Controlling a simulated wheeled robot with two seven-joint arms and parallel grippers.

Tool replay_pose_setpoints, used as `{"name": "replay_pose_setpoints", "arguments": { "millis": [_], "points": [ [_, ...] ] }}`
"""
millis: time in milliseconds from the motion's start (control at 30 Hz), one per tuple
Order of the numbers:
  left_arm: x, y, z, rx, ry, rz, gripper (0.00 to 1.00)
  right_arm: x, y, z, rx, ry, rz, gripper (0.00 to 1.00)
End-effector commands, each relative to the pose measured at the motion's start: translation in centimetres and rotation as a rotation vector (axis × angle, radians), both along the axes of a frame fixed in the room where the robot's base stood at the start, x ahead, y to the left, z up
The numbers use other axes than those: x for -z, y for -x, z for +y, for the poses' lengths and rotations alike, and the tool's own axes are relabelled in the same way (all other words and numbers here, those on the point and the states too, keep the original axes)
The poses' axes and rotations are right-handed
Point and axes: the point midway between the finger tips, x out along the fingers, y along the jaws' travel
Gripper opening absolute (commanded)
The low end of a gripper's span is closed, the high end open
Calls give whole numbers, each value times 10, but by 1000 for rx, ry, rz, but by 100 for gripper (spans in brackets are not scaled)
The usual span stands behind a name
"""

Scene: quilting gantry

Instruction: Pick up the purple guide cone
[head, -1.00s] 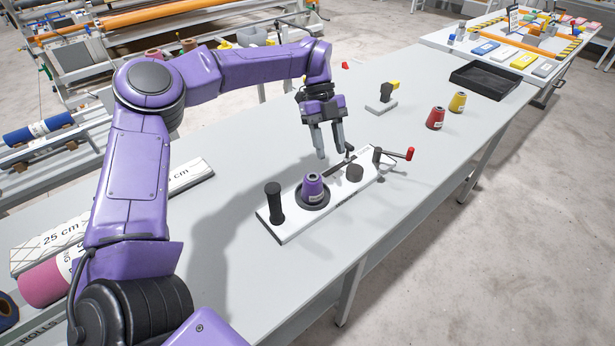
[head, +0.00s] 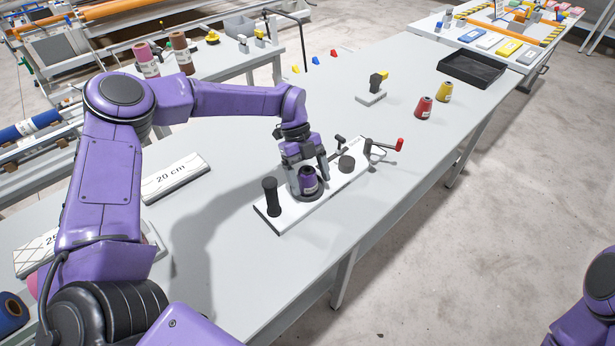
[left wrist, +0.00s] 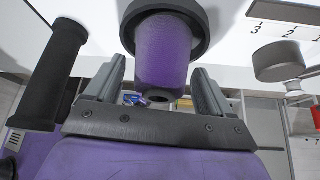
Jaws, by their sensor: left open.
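The purple guide cone (head: 308,180) stands upright on a round black base on a white winder board (head: 290,217). In the left wrist view the purple cone (left wrist: 163,52) shows large, with its narrow end towards the gripper. My left gripper (head: 309,175) is open, with one finger on each side of the cone. In the left wrist view the left gripper's fingers (left wrist: 156,90) flank the cone's narrow end, with a gap on both sides. My right gripper is not in view; only a piece of my right arm shows at the lower right.
A black upright handle (head: 271,197) stands left of the cone. A dark knob (head: 346,163) and a red-tipped crank (head: 398,145) are to its right. Red (head: 424,107) and yellow cones (head: 445,92) and a black tray (head: 470,70) stand farther back. The right table stretch is clear.

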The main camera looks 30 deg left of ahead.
Motion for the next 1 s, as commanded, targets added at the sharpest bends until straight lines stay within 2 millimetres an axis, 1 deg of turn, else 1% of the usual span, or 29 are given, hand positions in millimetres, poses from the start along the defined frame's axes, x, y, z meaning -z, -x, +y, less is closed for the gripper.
{"name": "replay_pose_setpoints", "arguments": {
  "millis": [100, 167, 200, 300, 567, 667, 733, 833, 867, 967, 1000],
  "points": [
    [0, 0, 0, 0, -1, -1, 83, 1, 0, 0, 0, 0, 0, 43],
    [0, 0, 0, 0, -1, -1, 63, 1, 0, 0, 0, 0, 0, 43],
    [0, 0, 0, 1, -1, -1, 50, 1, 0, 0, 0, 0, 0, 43],
    [0, 0, 0, 1, -1, -1, 22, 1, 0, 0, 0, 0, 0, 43],
    [-1, -1, 0, 0, 0, -2, 22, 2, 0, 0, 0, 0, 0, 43],
    [-5, -1, 0, 1, 0, -5, 22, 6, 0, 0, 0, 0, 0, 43],
    [-11, -1, 0, 1, 0, -6, 22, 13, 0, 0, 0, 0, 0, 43],
    [-29, -2, 1, 0, 0, -8, 22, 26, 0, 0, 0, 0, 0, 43],
    [-37, -5, 7, -2, -1, -7, 22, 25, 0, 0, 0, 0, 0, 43],
    [-63, -14, 28, -6, -1, -8, 22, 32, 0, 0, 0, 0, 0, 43],
    [-75, -17, 36, -6, -1, -8, 22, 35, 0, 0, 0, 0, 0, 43]
  ]
}}
